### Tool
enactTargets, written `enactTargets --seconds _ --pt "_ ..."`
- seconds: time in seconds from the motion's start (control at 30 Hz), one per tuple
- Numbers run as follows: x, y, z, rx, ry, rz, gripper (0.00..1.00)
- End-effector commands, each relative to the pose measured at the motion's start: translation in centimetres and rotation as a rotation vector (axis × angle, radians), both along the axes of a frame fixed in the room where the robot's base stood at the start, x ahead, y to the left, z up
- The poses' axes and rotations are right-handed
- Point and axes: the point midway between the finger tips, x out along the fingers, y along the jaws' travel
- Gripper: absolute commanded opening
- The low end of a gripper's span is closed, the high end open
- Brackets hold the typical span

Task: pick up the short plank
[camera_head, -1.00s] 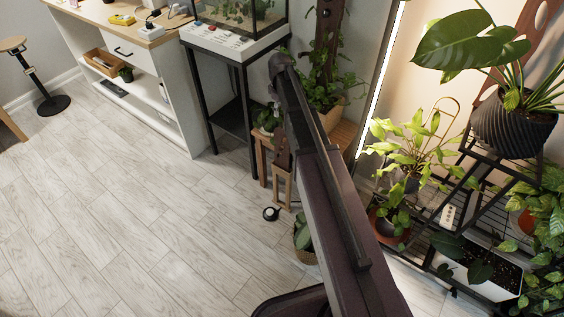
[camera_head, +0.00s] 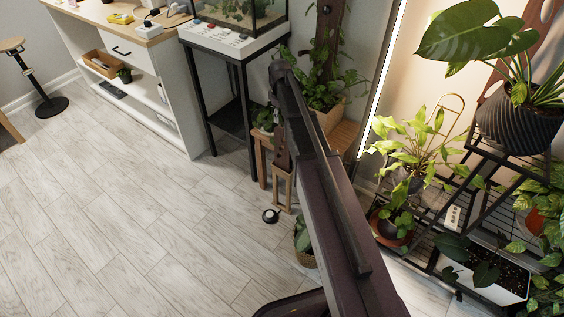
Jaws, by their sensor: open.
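I cannot pick out a short plank anywhere in the head view; it may be hidden behind my arm or among the furniture. My arm runs up from the bottom of the picture. My gripper (camera_head: 281,158) hangs below the arm's far end, small and dark, in front of the small wooden plant stools. It is open, and I see nothing held in it. The exact gap between its fingers is too small to make out.
Small wooden stools (camera_head: 283,188) stand by the black-legged tank table (camera_head: 245,97). A round black object (camera_head: 271,216) and a potted plant (camera_head: 303,240) are on the floor nearby. A black plant rack (camera_head: 460,205) stands at right. The left floor (camera_head: 120,220) is clear.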

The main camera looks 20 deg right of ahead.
Motion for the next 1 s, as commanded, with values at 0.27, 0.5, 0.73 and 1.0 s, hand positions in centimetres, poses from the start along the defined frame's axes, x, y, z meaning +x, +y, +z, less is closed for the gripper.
enactTargets --seconds 0.27,0.5,0.73,1.0 --pt "0.0 0.0 -2.5 0.0 0.0 0.0 0.51" --pt "0.0 0.0 -4.2 0.0 0.0 0.0 0.51" --pt "0.0 0.0 -4.9 0.0 0.0 0.0 0.51" --pt "0.0 0.0 -4.9 0.0 0.0 0.0 0.51"
